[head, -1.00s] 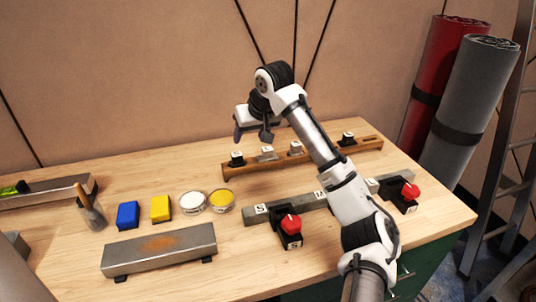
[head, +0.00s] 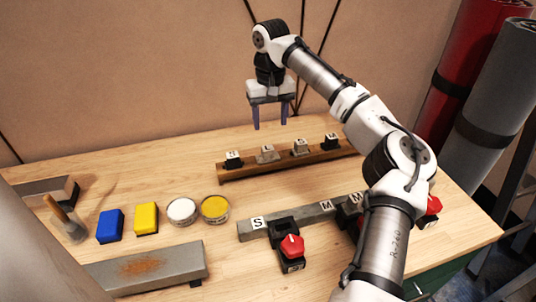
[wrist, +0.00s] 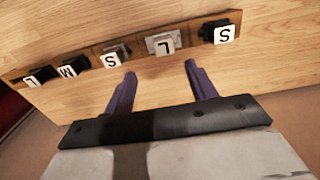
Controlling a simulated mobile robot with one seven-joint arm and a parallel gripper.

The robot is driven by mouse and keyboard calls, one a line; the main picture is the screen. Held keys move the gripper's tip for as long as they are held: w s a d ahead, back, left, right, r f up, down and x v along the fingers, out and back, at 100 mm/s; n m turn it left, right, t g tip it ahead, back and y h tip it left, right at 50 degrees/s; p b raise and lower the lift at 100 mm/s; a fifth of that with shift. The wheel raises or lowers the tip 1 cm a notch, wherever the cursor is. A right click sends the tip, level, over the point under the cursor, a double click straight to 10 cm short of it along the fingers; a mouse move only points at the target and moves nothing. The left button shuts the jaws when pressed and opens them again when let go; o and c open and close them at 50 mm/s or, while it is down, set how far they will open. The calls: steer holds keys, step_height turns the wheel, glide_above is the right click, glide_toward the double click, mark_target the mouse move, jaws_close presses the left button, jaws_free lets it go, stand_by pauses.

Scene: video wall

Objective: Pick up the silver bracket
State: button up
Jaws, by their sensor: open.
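A silver bracket (head: 267,153) with an L label stands on the wooden rail (head: 285,166); it also shows in the wrist view (wrist: 160,45). Beside it is another light grey bracket (head: 299,147), labelled S (wrist: 115,57). I cannot tell from colour alone which of the two is meant. My gripper (head: 270,125) is open and empty, fingers down, in the air above and behind the rail. In the wrist view its fingertips (wrist: 160,70) appear either side of the L bracket's line, apart from it.
Black brackets (head: 233,160) sit on the same rail. In front is a grey bar (head: 290,220) with red-knobbed clamps (head: 292,246). Blue (head: 110,226) and yellow blocks (head: 146,218), two round tins (head: 182,211) and a rusty steel bar (head: 150,266) lie to the left.

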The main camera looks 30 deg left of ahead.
mark_target(268, 147)
step_height(268, 147, down, 4)
steer(key=shift+r, duration=0.2)
steer(key=shift+s+a+f+p, duration=0.15)
steer(key=shift+f+p, duration=0.15)
steer(key=shift+f, duration=0.6)
steer(key=shift+s+d+f+p, duration=0.15)
steer(key=shift+f+p, duration=0.15)
steer(key=shift+f, duration=0.65)
steer(key=shift+s+a+f+p, duration=0.15)
steer(key=shift+f+p, duration=0.15)
steer(key=shift+f, duration=0.6)
steer(key=c, duration=1.2)
jaws_close()
steer(key=shift+r, duration=0.2)
step_height(268, 147, up, 20)
steer(key=b, duration=0.1)
steer(key=shift+f, duration=0.1)
steer(key=shift+p, duration=0.45)
